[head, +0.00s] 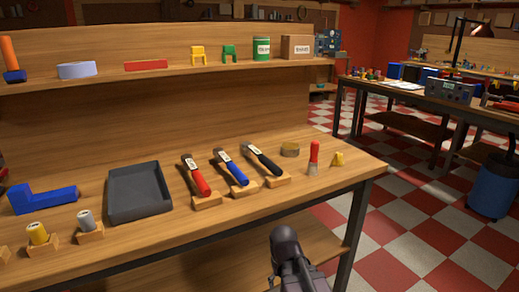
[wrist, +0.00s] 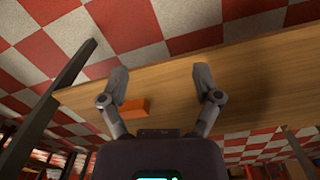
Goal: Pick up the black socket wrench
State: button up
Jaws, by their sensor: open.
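The black socket wrench (head: 262,158) lies tilted on a small wooden stand on the workbench (head: 130,237). It is the rightmost of three similar tools, beside the blue-handled one (head: 231,166) and the red-handled one (head: 196,176). In the wrist view my gripper (wrist: 160,76) is open, with its two fingers spread and nothing between them. In the head view a dark part of my arm shows at the bottom, in front of the bench's front edge and apart from the wrench. The wrench cannot be made out in the wrist view.
A dark tray (head: 140,191) stands left of the tools. A shelf (head: 120,75) runs behind. The wrist view shows an orange block (wrist: 134,107) on wood.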

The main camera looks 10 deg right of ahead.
notch_tip(320, 180, up, 18)
jog(key=w+d+h+p, duration=0.1)
jog(key=w+d+p, duration=0.2)
jog(key=p, duration=1.3)
jog(key=shift+n, duration=0.9)
jog(key=w+r+p, duration=0.3)
jog(key=r+p, duration=0.1)
jog(key=w+r+p, duration=0.3)
jog(key=r+p, duration=0.1)
jog(key=w+r+p, duration=0.3)
jog(key=r+p, duration=0.1)
jog(key=p, duration=0.1)
jog(key=shift+a+r, duration=0.2)
jog(key=shift+r, duration=0.15)
notch_tip(320, 180, up, 11)
jog(key=n+y+p, duration=0.1)
jog(key=n+p, duration=0.1)
jog(key=p, duration=1)
send_over(264, 156)
jog(key=shift+s+a+r, duration=0.1)
jog(key=shift+a, duration=0.15)
jog(key=shift+b, duration=0.35)
notch_tip(264, 156, down, 9)
jog(key=b, duration=0.8)
jog(key=shift+r, duration=0.2)
jog(key=shift+f+b, duration=0.15)
jog(key=shift+b, duration=0.2)
jog(key=f+b, duration=0.5)
jog(key=shift+d, duration=0.25)
